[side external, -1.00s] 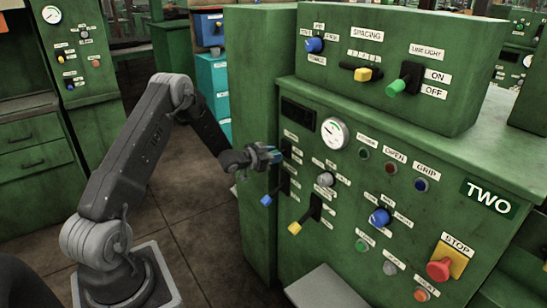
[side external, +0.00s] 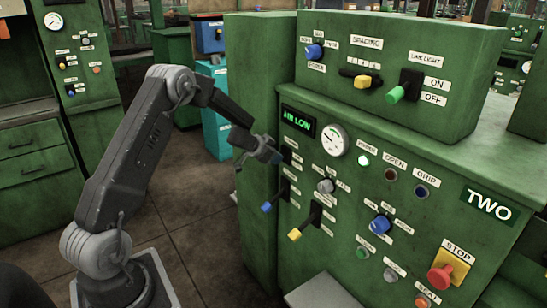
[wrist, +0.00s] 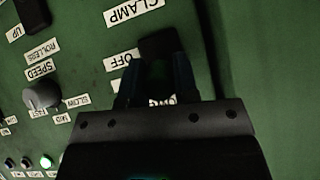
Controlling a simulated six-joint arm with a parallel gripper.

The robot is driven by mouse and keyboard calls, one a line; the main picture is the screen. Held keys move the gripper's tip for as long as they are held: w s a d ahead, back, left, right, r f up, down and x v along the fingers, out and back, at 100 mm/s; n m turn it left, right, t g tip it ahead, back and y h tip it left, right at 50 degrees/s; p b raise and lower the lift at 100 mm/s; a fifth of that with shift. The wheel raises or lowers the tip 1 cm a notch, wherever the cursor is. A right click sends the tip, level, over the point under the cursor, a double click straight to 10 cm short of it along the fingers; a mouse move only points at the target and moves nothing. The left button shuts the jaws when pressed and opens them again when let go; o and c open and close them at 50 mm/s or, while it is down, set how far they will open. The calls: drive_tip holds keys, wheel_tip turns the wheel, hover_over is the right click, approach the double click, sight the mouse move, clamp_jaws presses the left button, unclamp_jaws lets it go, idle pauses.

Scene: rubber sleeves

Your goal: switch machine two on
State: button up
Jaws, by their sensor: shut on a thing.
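Machine two is the green panel with the TWO sign (side external: 487,203). My gripper (side external: 277,157) is at the upper left of its lower panel, just below the display. In the wrist view its blue fingers (wrist: 157,82) are closed around a lever whose dark base (wrist: 160,44) shows beyond them. An OFF label (wrist: 123,59) is beside the lever, and another label is partly covered by my gripper. The display (side external: 298,122) is lit with green text that reads AIR LOW. The lamp (side external: 364,160) right of the gauge glows whitish green; it also shows in the wrist view (wrist: 46,162).
A blue-tipped lever (side external: 266,207) and a yellow-tipped lever (side external: 295,234) stick out just below my gripper. A grey knob (side external: 325,186) is to its right. A red STOP button (side external: 439,277) is at the lower right. Open floor lies left of the panel.

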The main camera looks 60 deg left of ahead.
idle(0.7)
drive_tip(key=o, duration=0.9)
drive_tip(key=v, duration=1.4)
drive_tip(key=shift+w+a+r, duration=0.1)
drive_tip(key=shift+w+r, duration=0.1)
